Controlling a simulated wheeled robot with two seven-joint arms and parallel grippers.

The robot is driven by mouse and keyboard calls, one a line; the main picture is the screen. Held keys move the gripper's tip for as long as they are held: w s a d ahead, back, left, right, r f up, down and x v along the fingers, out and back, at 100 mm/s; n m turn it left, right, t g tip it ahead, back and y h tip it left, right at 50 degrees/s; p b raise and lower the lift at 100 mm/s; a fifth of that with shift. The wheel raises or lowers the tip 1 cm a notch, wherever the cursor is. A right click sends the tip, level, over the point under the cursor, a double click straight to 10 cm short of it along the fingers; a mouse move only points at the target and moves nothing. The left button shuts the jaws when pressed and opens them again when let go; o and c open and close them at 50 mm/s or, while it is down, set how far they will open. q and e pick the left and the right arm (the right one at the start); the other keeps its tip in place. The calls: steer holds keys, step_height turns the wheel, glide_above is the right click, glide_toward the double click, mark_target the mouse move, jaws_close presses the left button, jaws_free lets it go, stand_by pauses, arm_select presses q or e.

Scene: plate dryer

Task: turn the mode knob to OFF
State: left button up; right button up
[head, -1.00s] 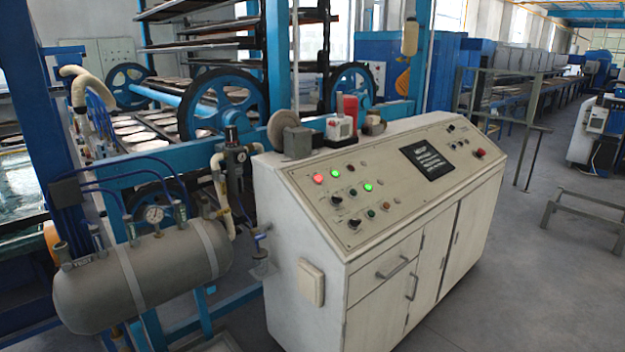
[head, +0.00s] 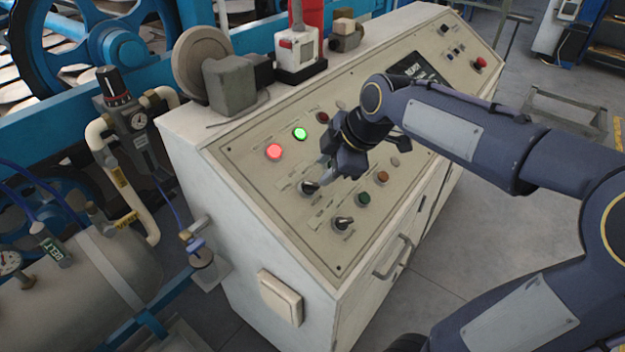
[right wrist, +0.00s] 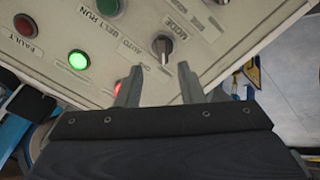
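The mode knob (head: 308,188) is a dark rotary knob on the sloped panel of the cream control cabinet (head: 235,170). In the right wrist view the knob (right wrist: 162,46) sits beside a "MODE" label, with a light mark on it; an "AUTO" label is at its left. I cannot read an OFF label. My right gripper (head: 325,174) is close above the panel beside the knob. In the right wrist view its two fingers (right wrist: 158,76) are apart and empty, with the knob just beyond the fingertips, roughly in line with the gap. My left gripper is not in view.
A lit red lamp (head: 274,152) and a lit green lamp (head: 300,134) are near the knob. A second dark knob (head: 343,223) and a green button (head: 363,199) sit lower. A drawer handle (head: 392,258) sticks out in front. A grey motor-like block (head: 235,87) stands on top.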

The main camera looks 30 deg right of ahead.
mark_target(312, 183)
steer(key=x, duration=0.6)
steer(key=shift+a+f, duration=0.1)
steer(key=shift+f, duration=0.2)
steer(key=c, duration=0.6)
